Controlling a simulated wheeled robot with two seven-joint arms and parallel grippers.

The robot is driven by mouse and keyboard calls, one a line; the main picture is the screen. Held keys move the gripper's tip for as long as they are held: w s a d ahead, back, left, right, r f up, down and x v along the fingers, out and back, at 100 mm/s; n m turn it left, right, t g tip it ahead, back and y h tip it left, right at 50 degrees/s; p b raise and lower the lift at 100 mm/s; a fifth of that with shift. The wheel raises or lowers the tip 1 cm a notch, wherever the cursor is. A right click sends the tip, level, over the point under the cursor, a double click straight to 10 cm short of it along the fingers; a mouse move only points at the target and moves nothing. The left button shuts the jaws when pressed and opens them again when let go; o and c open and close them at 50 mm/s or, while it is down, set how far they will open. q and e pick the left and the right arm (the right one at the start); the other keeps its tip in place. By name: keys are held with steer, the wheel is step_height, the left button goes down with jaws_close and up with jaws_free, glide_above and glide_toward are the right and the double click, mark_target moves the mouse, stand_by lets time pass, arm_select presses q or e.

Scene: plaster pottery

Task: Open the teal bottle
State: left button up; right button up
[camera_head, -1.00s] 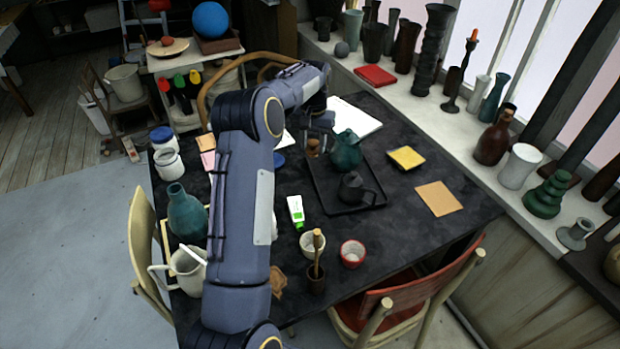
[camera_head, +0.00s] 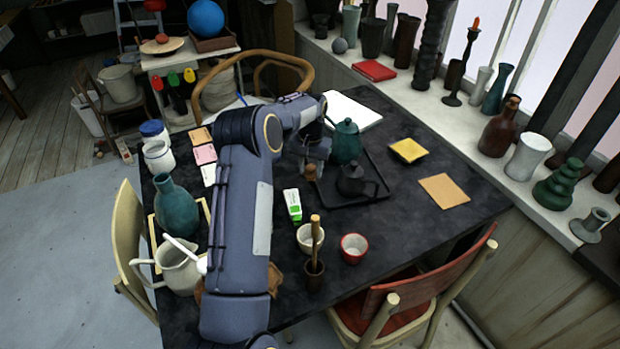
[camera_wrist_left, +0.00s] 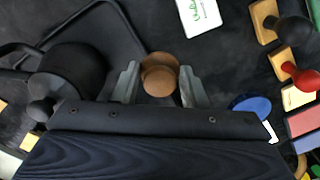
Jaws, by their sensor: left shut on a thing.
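The teal bottle (camera_head: 177,212) stands upright at the left of the dark table in the head view; no stopper shows in its neck. My left gripper (camera_head: 313,164) is well to the right of it, beside the black tray. In the left wrist view my left gripper (camera_wrist_left: 160,90) is shut on a round brown stopper (camera_wrist_left: 160,68), held between its two fingers. The stopper also shows in the head view (camera_head: 310,173), low at the fingertips. I cannot tell whether it touches the table. My right gripper is not in view.
The black tray (camera_head: 372,195) holds a dark teapot (camera_head: 352,180) and a teal teapot (camera_head: 345,145) right of the gripper. A white jug (camera_head: 178,270) stands close to the bottle. Bare table lies around the yellow dish (camera_head: 408,150).

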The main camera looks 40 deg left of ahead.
mark_target(311, 180)
arm_select(q)
steer(key=shift+f, duration=2.35)
steer(key=shift+f, duration=0.15)
steer(key=o, duration=1.1)
